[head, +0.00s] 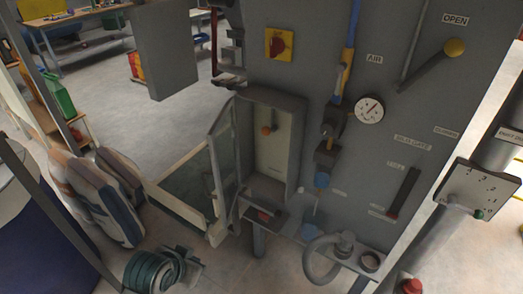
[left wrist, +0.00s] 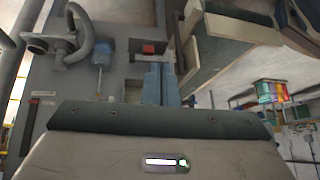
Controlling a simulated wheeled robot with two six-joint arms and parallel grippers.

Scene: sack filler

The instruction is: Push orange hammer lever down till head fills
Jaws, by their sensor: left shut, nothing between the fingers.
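A short lever with an orange knob (head: 268,129) sits inside a shallow open box (head: 300,148) on the grey panel in the head view. It is the only orange lever I can make out. I cannot tell which part is the head that fills. In the left wrist view, which is upside down against the head view, my left gripper (left wrist: 160,70) has its two blue-grey fingers shut together and empty. The fingers overlap the panel's lower part, near a small red part (left wrist: 148,48). The orange knob does not show there. Neither gripper shows in the head view.
The box's door (head: 220,165) stands open to the left. A bent hose (head: 314,258) sits low. Full sacks (head: 88,195) lean at left.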

